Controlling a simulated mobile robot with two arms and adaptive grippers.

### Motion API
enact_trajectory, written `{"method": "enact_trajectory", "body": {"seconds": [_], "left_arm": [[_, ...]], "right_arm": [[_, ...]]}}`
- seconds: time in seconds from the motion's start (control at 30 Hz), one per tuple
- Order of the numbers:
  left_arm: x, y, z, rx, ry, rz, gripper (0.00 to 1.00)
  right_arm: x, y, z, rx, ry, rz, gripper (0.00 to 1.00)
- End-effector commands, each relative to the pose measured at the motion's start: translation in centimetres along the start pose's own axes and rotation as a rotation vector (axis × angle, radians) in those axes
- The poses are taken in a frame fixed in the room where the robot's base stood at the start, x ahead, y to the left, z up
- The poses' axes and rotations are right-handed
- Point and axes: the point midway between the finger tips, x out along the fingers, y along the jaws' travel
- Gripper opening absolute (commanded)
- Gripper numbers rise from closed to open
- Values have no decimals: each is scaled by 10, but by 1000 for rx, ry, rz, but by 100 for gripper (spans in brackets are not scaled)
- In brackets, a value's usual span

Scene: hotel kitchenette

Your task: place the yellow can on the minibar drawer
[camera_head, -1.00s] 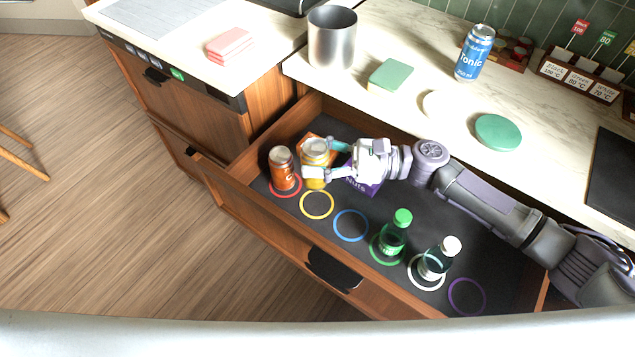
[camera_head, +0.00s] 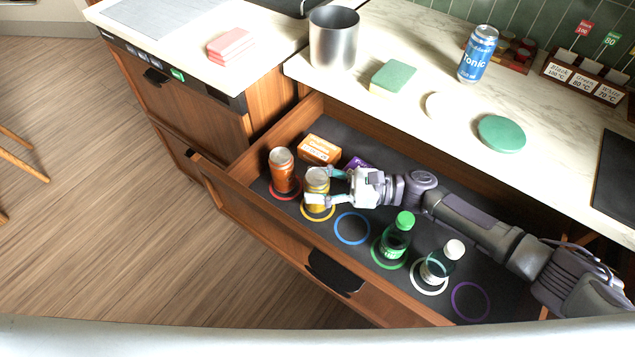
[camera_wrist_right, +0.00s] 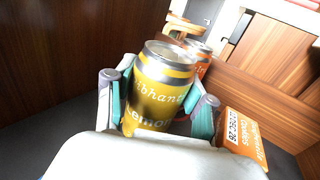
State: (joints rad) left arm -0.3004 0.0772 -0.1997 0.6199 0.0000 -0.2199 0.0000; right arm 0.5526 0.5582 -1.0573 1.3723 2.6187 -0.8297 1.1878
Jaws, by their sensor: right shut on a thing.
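The yellow can (camera_head: 317,184) is upright inside the open minibar drawer (camera_head: 262,228), at the yellow ring (camera_head: 318,214) marked on its dark floor. My right gripper (camera_head: 322,186) is shut around the can from the right. In the right wrist view the yellow can (camera_wrist_right: 159,90) sits between the two teal finger pads, its label facing the camera. Whether its base touches the drawer floor is hard to tell. My left gripper is in neither view.
An orange can (camera_head: 282,170) stands on the red ring just left of the yellow can. Behind are an orange box (camera_head: 320,149) and a partly hidden purple box (camera_head: 356,163). A green-capped bottle (camera_head: 396,238) and white-capped bottle (camera_head: 441,262) stand to the right. The blue ring (camera_head: 352,228) is empty.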

Motion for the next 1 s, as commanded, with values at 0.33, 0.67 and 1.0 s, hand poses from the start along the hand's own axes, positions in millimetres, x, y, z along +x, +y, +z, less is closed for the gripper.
{"method": "enact_trajectory", "body": {"seconds": [0.33,0.67,1.0], "left_arm": [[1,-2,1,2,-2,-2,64],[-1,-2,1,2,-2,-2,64],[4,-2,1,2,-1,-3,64]], "right_arm": [[0,0,-1,1,0,0,79],[-14,-1,1,2,1,-3,79],[-86,0,0,2,3,-3,79]]}}
